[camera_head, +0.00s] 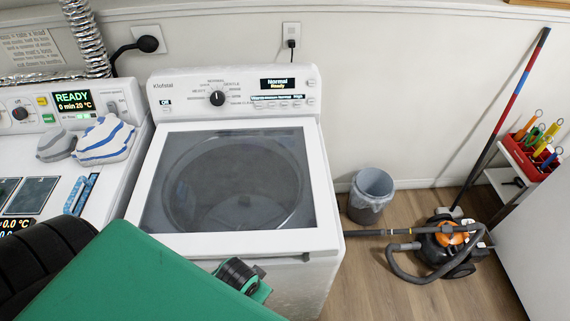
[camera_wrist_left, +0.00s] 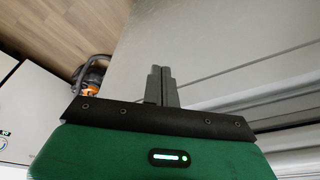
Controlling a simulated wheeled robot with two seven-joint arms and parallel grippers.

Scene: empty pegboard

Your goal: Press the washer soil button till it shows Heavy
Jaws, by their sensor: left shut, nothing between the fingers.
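The white washer (camera_head: 317,175) stands in the middle of the head view with its glass lid closed. Its back panel has a round dial (camera_head: 217,98) and a display (camera_head: 277,84) reading "Normal" and "Ready". Below is a narrow lit strip (camera_head: 277,97) whose last word looks like "High"; the rest is too small to read. A row of small buttons (camera_head: 278,104) lies under this strip; I cannot tell which is soil. My left gripper (camera_wrist_left: 160,73) is shut and empty in the left wrist view, beside a grey surface. In the head view my green left arm covers the lower left; its fingertips are hidden.
A second white machine (camera_head: 135,100) reading "READY" stands left of the washer, with striped cloth items (camera_head: 104,140) on it. A grey bin (camera_head: 371,190) and an orange-black vacuum (camera_head: 440,243) stand on the floor at right. The space above the washer lid is clear.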

